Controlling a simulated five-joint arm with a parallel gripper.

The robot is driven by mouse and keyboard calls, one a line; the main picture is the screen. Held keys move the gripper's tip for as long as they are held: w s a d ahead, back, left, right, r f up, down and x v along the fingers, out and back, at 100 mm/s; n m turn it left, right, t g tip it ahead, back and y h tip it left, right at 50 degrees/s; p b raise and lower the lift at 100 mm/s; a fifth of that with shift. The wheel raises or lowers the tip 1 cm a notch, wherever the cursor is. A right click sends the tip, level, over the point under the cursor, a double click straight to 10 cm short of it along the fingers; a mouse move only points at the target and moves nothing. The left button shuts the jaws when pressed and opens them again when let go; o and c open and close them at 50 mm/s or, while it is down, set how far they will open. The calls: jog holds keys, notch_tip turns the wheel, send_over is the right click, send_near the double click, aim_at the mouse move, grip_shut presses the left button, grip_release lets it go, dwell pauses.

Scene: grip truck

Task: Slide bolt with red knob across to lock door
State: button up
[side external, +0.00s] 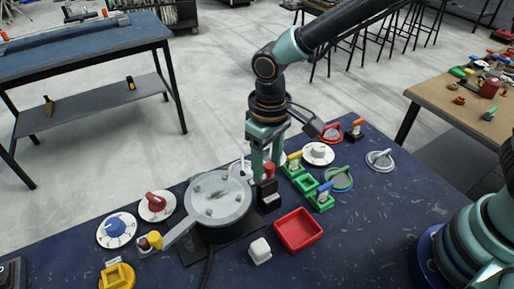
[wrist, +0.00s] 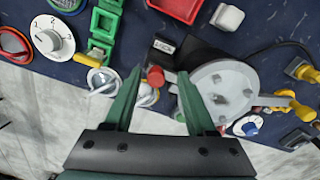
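The red knob (side external: 268,170) tops a small black block (side external: 269,195) just right of a round grey lid (side external: 218,200), which looks like the door. In the wrist view the red knob (wrist: 155,76) shows between my fingertips, with gaps to both fingers. The grey lid (wrist: 222,90) is right of it there. My gripper (side external: 266,172) points down, open, with its fingers around or just above the knob; exact height is hard to tell. The gripper also shows in the wrist view (wrist: 160,76). The bolt's shaft is mostly hidden.
A red tray (side external: 298,231) and a white cube (side external: 260,251) lie in front. Green blocks with yellow and orange handles (side external: 307,184) stand to the right. White dials with blue (side external: 116,229) and red (side external: 156,206) knobs lie left. A white dial (side external: 318,154) is behind right.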

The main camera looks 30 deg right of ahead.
aim_at(268, 166)
notch_tip(268, 166, up, 12)
dwell(0.6)
jog(key=shift+d+r, duration=0.1)
jog(key=s+d+r+m+t, duration=0.1)
jog(key=s+d+t, duration=0.1)
jog(key=d, duration=0.9)
jog(key=s+d+r+m+t, duration=0.1)
jog(key=s+d+m+t, duration=0.1)
jog(key=d, duration=0.9)
jog(key=shift+s+r+m+t, duration=0.3)
jog(key=shift+s+r+t, duration=0.1)
jog(key=shift+s+t, duration=0.45)
